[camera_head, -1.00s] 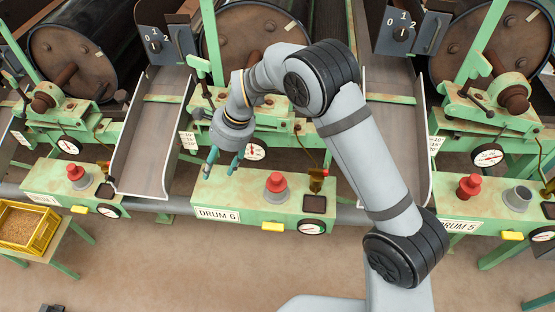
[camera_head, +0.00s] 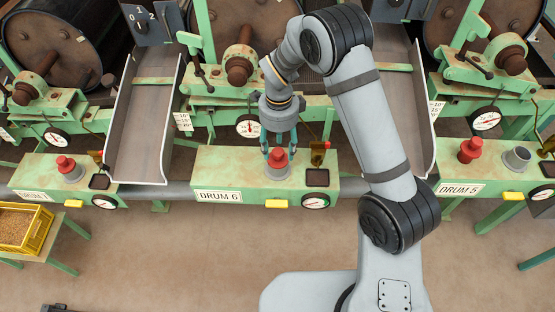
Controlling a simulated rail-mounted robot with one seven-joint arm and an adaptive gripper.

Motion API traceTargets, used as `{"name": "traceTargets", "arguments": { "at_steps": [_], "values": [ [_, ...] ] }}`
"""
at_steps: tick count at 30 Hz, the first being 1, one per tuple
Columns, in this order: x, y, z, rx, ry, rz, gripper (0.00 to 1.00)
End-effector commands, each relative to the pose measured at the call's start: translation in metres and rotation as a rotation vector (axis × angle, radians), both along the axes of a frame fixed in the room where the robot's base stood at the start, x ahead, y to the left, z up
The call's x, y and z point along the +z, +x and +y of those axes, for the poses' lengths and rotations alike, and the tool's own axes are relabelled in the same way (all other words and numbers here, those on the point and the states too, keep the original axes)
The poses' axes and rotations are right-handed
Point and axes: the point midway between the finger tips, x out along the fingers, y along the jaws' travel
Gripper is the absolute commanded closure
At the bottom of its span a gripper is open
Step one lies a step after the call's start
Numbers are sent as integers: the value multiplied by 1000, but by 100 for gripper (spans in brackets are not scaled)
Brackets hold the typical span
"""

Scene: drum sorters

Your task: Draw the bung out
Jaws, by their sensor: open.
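A red bung (camera_head: 277,158) sits in a grey collar (camera_head: 277,170) on top of the green Drum 6 box (camera_head: 235,178), in the middle of the picture. My gripper (camera_head: 279,151) points down over this bung, with its teal fingers apart. The fingers appear to be on either side of the bung's top; whether they touch it cannot be told. Another red bung (camera_head: 66,164) stands on the box at left.
A brass valve (camera_head: 318,152) with a red top stands close right of my gripper. Metal chutes (camera_head: 143,140) flank the Drum 6 station. A yellow crate (camera_head: 38,232) of grain rests at lower left.

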Motion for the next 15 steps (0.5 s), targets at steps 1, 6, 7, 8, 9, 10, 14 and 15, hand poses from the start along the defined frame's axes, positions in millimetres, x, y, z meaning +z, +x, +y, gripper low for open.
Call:
{"name": "traceTargets", "arguments": {
  "at_steps": [1, 6, 7, 8, 9, 10, 14, 15],
  "values": [
    [-6, -1, 1, -1, -2, 4, 49],
    [-25, 0, 2, 0, 0, 1, 49],
    [-26, 0, 2, 0, 1, 0, 49],
    [-27, 0, 2, 0, 1, -1, 49],
    [-28, 1, 2, 0, 1, -2, 49],
    [-28, 1, 2, 0, 2, -2, 49],
    [-28, 1, 2, 0, 2, -2, 49],
    [-28, 1, 2, 0, 2, -1, 52]
  ]
}}
